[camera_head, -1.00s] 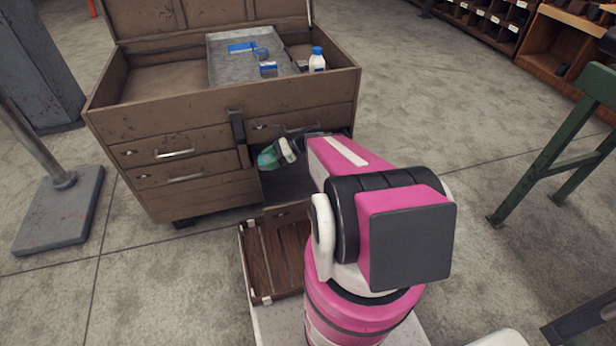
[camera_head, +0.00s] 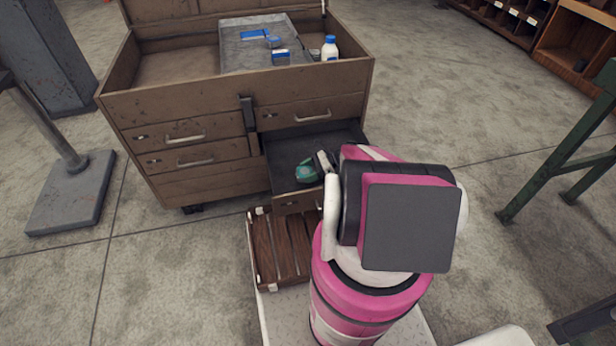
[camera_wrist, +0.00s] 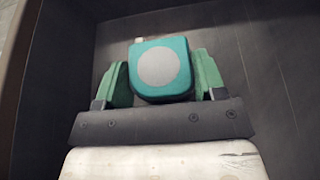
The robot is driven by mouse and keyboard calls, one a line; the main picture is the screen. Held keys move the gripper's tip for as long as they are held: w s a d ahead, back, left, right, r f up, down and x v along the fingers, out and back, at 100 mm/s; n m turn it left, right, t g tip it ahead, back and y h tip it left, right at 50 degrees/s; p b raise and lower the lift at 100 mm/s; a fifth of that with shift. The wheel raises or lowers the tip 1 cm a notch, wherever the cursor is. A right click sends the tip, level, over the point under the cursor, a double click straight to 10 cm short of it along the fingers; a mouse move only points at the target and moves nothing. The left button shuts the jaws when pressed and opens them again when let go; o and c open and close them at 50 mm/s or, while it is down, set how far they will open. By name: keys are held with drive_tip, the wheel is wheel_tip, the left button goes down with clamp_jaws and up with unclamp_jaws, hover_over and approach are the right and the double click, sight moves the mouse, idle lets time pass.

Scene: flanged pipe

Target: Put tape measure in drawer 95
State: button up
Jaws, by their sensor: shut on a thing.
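The tape measure (camera_wrist: 160,69) is teal with a pale round face. In the wrist view it sits between the two green fingers of my gripper (camera_wrist: 162,80), which is shut on it. The drawer has a dark, empty-looking floor and is pulled out of the cabinet's right side. I cannot tell whether the tape measure touches the drawer floor. My arm hides the drawer's right front part.
The brown cabinet (camera_head: 195,105) has its top lid open, with a grey tray (camera_head: 238,58), blue items and a white bottle (camera_head: 329,48) inside. A wooden slatted case (camera_head: 280,250) lies below the drawer. A green metal stand (camera_head: 565,160) is at right.

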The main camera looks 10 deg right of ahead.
drive_tip(key=shift+f, duration=1.4)
drive_tip(key=shift+f, duration=0.2)
drive_tip(key=o, duration=1.1)
drive_tip(key=shift+c, duration=0.2)
drive_tip(key=shift+r, duration=0.15)
